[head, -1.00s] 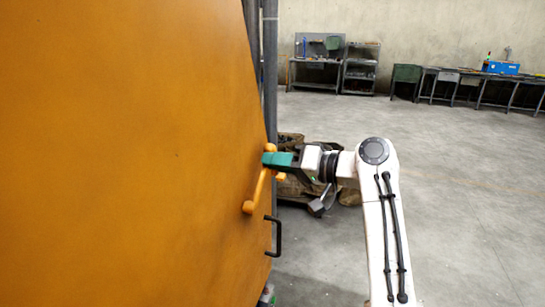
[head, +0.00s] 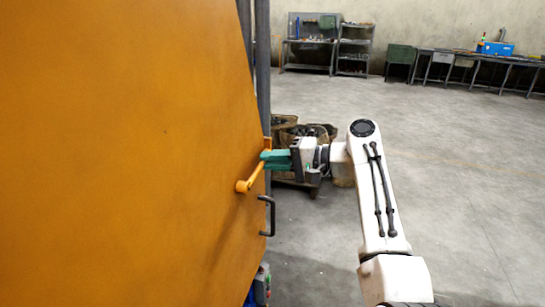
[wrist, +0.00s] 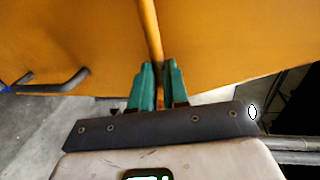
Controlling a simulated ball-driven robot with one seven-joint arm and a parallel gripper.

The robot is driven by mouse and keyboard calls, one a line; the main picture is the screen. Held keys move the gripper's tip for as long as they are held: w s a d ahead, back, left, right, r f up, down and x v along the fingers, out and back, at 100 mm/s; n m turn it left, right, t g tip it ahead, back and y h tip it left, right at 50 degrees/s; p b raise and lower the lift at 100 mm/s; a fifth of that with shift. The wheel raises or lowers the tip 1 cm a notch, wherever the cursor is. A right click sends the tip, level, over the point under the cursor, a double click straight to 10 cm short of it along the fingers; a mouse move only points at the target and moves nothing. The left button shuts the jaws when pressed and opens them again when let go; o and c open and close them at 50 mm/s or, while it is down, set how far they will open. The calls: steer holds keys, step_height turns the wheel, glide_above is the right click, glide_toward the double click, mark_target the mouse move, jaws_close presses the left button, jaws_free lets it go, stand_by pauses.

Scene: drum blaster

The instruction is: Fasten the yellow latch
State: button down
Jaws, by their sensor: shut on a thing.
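The yellow latch (head: 252,178) is a rod-like handle on the right edge of the large orange door panel. Its round knob-like end is at the lower left and the rod slants up to the right. My gripper (head: 265,159) has green fingers closed on the upper part of this rod, coming from the right. In the wrist view the latch rod (wrist: 149,30) runs up the picture from between the fingertips of my gripper (wrist: 158,67). The fingers hide the gripped part of the rod.
The orange panel (head: 120,130) fills the left. A black pull handle (head: 271,215) sits just below the latch; it also shows in the wrist view (wrist: 55,86). A pallet with brown bins (head: 290,130) stands behind my gripper. Open concrete floor lies to the right.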

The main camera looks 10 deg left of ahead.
steer(key=shift+w+d+r+m+t, duration=0.2)
steer(key=shift+w+d+m+t, duration=0.15)
steer(key=shift+w, duration=0.1)
steer(key=c, duration=1.6)
jaws_free()
steer(key=o, duration=0.5)
steer(key=shift+w+f, duration=0.2)
steer(key=shift+f, duration=0.1)
steer(key=shift+s+a, duration=0.15)
steer(key=b+v, duration=0.2)
steer(key=v, duration=0.9)
